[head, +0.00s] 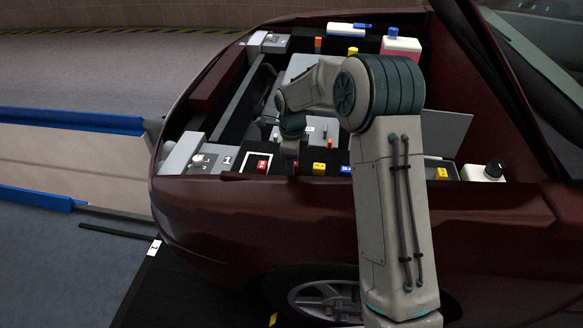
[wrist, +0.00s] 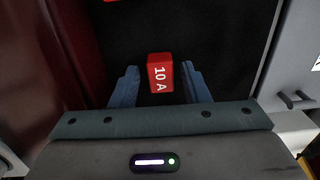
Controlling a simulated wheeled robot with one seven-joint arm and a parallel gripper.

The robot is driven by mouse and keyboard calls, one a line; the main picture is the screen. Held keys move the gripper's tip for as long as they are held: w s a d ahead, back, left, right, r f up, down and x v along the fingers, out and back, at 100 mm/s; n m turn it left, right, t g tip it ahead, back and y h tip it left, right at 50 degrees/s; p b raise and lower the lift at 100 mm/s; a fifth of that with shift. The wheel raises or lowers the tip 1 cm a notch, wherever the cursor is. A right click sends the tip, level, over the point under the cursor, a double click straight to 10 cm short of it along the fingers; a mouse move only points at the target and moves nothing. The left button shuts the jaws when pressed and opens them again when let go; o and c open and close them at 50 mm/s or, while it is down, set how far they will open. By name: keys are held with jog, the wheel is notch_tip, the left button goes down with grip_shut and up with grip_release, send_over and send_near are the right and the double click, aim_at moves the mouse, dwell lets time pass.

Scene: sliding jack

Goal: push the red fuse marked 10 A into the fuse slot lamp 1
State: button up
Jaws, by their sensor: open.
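The red fuse marked 10 A (wrist: 161,75) stands on a dark surface in the wrist view. My gripper (wrist: 160,83) is open, with one blue-grey finger on each side of the fuse and gaps left between them. In the head view my gripper (head: 292,163) points down over the dark strip along the car's near edge, and a bit of red shows at its tips. A white panel with small marks (head: 315,130) lies behind my gripper, partly hidden by my arm. I cannot read which slot is lamp 1.
Another red block (head: 262,165) sits left of my gripper, and a yellow block (head: 319,169) right of it. A white bottle with a black cap (head: 483,173) stands farther right. The dark red car body (head: 350,215) edges the strip in front.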

grip_shut()
jog(key=shift+r+p, duration=1.5)
jog(key=shift+r, duration=1.05)
